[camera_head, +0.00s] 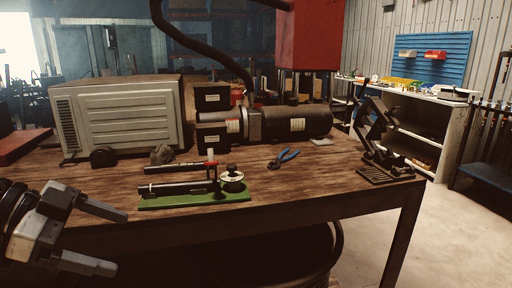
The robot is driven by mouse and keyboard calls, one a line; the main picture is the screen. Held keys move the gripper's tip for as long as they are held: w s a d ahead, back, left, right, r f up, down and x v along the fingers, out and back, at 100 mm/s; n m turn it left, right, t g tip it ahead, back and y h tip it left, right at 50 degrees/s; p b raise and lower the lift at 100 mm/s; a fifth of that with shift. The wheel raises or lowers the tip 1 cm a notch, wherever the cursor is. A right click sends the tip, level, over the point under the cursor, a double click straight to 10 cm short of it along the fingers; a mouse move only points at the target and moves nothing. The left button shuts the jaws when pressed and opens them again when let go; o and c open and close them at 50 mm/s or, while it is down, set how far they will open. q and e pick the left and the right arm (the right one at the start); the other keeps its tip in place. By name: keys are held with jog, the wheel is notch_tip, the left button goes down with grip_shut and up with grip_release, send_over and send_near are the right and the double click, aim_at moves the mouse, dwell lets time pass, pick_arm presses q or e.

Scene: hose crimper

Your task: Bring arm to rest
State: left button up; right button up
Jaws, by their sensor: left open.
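My left gripper (108,240) is at the lower left, in front of the table's front edge. Its two fingers point right and stand apart, with nothing between them. A hose crimper (180,188) with black tubes and a green base lies on the wooden table (330,184), to the right of and beyond the gripper. The gripper is apart from it. My right gripper does not show.
Blue-handled pliers (284,158) lie behind the crimper. A beige box-shaped unit (120,115) stands at the back left, beside a dark motor-like cylinder (295,122). A black metal stand (376,135) is at the right end. The front middle of the tabletop is clear.

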pick_arm(q)
jog(key=s+a+f+n+t+y, duration=0.1)
jog(key=a+f+n+t+y, duration=0.3)
jog(key=f, duration=0.6)
jog(key=s+a+f+n+t, duration=0.1)
jog(key=s+f+n+t, duration=0.1)
jog(key=f+n+t, duration=0.6)
jog(key=s+d+f+g+y, duration=0.1)
jog(key=s+d+f+g, duration=0.1)
jog(key=s+d+f, duration=0.2)
jog(key=s+d+f+n+g+y, duration=0.1)
jog(key=s+d+f+g, duration=0.2)
jog(key=d+f, duration=0.5)
jog(key=shift+s+d+f+y+p, duration=0.2)
jog(key=shift+s+d+y+p, duration=0.2)
jog(key=shift+s+d, duration=0.55)
